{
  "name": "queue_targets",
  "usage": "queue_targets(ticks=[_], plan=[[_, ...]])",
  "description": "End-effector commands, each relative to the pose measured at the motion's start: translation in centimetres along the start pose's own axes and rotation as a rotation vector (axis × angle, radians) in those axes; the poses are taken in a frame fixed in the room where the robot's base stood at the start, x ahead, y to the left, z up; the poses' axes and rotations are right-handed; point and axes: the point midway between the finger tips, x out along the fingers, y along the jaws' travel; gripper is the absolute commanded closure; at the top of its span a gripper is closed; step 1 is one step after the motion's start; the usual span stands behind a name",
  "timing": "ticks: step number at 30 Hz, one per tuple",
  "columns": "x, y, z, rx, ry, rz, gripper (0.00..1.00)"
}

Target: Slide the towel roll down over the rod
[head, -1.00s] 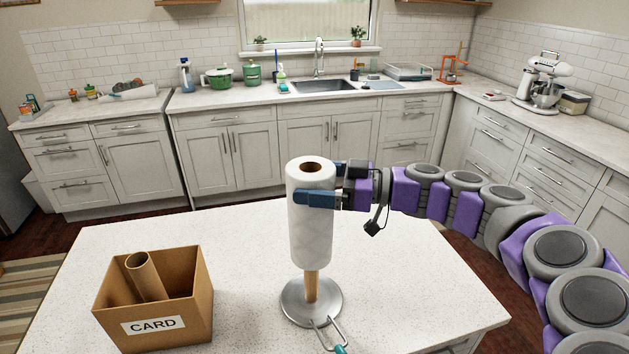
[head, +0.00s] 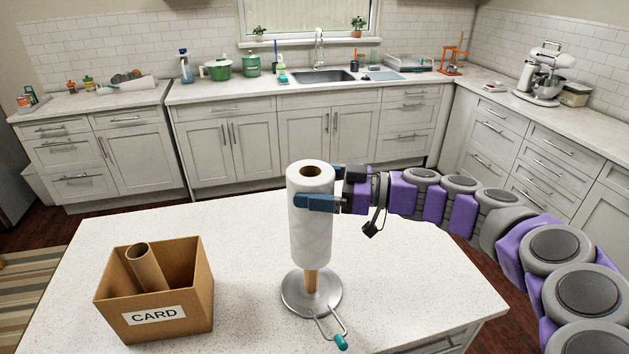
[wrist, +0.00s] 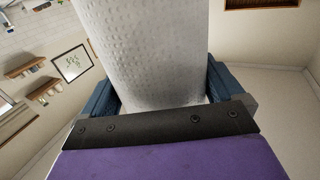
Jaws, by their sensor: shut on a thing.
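The white towel roll (head: 311,228) stands upright in the head view, with its brown core open at the top. My gripper (head: 318,203) is shut on the roll near its upper part, coming from the right. The roll also fills the middle of the wrist view (wrist: 155,55), between the blue fingers (wrist: 160,95). The wooden rod (head: 312,281) shows below the roll and rises from a round metal base (head: 294,292) on the island. The roll is around the upper rod, with its lower edge above the base. The rod's top is hidden inside the roll.
An open cardboard box (head: 190,322) labelled CARD, with a brown tube (head: 146,266) leaning in it, stands on the island at left. A wire arm with a teal tip (head: 341,342) extends from the base toward the front. The island top (head: 420,290) is clear at right.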

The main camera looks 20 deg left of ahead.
Motion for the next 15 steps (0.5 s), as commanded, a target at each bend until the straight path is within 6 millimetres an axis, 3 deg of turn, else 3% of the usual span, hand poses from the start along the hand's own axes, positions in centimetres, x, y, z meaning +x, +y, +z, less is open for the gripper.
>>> queue_targets(ticks=[7, 8, 15], plan=[[-0.01, -0.01, 0.02, 0.000, 0.001, 0.000, 0.57], [-0.01, -0.01, 0.02, 0.000, 0.001, 0.000, 0.03], [-0.02, 0.00, 0.04, 0.000, 0.000, 0.000, 0.00]])
